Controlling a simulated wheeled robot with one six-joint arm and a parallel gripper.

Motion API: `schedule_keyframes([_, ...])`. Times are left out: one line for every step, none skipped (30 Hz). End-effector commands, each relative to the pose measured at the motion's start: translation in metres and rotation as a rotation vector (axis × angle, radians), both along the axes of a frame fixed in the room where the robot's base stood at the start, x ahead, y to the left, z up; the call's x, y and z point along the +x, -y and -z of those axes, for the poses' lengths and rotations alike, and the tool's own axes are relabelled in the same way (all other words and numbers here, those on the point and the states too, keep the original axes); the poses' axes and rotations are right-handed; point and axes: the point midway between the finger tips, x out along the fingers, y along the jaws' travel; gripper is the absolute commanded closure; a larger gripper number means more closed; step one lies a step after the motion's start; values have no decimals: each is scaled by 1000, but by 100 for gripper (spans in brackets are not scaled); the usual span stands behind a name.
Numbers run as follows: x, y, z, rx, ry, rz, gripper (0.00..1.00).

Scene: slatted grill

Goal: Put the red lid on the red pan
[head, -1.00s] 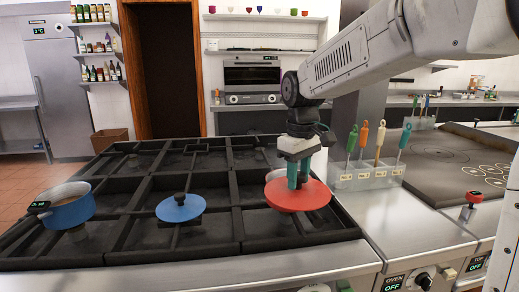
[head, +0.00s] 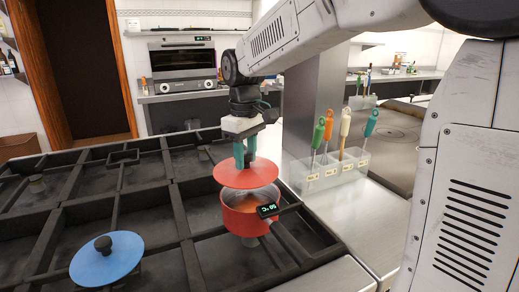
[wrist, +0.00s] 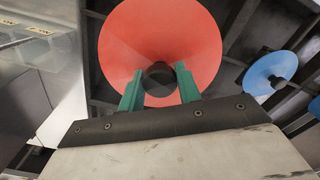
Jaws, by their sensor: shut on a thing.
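The red pan (head: 249,221) stands on the slatted grill, with orange-red contents showing inside. A small display reading about 50 °C sits on its handle side. The red lid (head: 246,175) hangs just above the pan, and a gap shows between its front edge and the pan's near rim. The lid covers the rear of the pan's opening in the head view. My gripper (head: 244,157) is above the lid, its green fingers shut on the lid's dark knob. In the wrist view the gripper (wrist: 159,80) holds the knob from both sides, and the red lid (wrist: 160,35) hides the pan.
A blue lid (head: 106,258) lies on the black grill (head: 128,196) at the front left. It also shows in the wrist view (wrist: 270,73). A clear holder (head: 325,176) with several coloured-handled utensils stands right of the pan. The grill's back left is mostly free.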

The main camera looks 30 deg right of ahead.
Motion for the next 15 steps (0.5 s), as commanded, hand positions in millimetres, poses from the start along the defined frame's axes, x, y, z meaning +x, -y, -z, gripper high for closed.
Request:
schedule_keyframes([0,0,0,0,0,1,93])
schedule_keyframes([0,0,0,0,0,1,93])
schedule_keyframes([0,0,0,0,0,1,93])
schedule_keyframes([0,0,0,0,0,1,93])
schedule_keyframes([0,0,0,0,0,1,93])
schedule_keyframes([0,1,0,0,0,1,93])
schedule_keyframes([0,1,0,0,0,2,93])
schedule_keyframes([0,1,0,0,0,2,93])
schedule_keyframes([0,1,0,0,0,2,93])
schedule_keyframes([0,1,0,0,0,2,93])
schedule_keyframes([-1,1,0,0,0,2,93])
schedule_keyframes([0,1,1,0,0,1,93])
schedule_keyframes([0,1,2,0,0,1,93])
schedule_keyframes([0,1,3,0,0,1,93])
schedule_keyframes([0,0,5,0,-1,0,93])
